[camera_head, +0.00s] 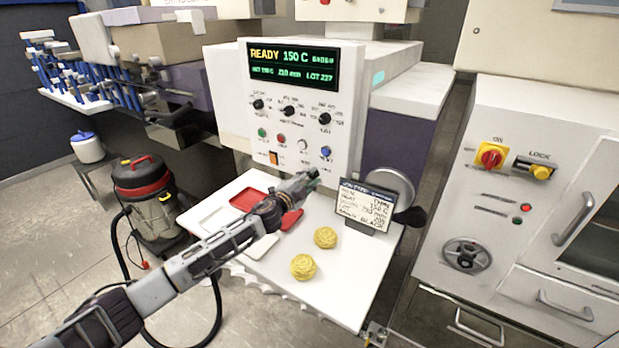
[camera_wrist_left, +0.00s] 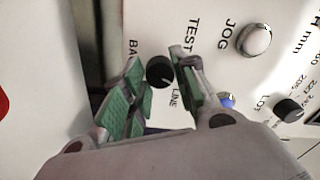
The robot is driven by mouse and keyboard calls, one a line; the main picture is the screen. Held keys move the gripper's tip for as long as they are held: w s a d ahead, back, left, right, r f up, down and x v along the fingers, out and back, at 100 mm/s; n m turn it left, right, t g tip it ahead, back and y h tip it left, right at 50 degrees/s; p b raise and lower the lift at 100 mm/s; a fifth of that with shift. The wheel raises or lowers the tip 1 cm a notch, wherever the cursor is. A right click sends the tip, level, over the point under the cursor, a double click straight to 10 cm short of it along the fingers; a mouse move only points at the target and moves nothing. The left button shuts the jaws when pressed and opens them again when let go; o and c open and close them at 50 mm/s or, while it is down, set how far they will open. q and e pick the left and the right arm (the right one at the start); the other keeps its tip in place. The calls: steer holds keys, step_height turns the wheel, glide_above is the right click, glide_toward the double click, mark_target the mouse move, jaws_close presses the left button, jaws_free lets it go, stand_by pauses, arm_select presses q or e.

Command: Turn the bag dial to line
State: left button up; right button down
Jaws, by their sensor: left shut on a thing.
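The bag dial (camera_wrist_left: 160,72) is a small round black knob on the white panel in the left wrist view. The words TEST and LINE and a partly covered word starting BA are printed around it. My left gripper (camera_wrist_left: 160,78) has its green-padded fingers on both sides of the knob and is shut on it. I cannot clearly read where the knob's pointer is. In the head view my left gripper (camera_head: 312,180) reaches the lower part of the control panel (camera_head: 239,126) and hides the dial. My right gripper is not in view.
Above are a READY display (camera_head: 293,66), several black dials and coloured buttons. The white table (camera_head: 340,284) below holds two yellow round pieces (camera_head: 325,237), red and white trays, and a job card (camera_head: 366,205) standing right of the gripper. A vacuum (camera_head: 146,193) stands left.

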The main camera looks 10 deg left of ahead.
mark_target(312, 176)
arm_select(q)
steer(key=shift+m, duration=0.7)
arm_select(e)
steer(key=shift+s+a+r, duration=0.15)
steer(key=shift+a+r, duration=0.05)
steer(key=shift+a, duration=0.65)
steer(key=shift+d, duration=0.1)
arm_select(q)
steer(key=o, duration=0.8)
steer(key=shift+c, duration=0.2)
steer(key=shift+o, duration=1.3)
steer(key=shift+v, duration=2)
steer(key=v, duration=0.8)
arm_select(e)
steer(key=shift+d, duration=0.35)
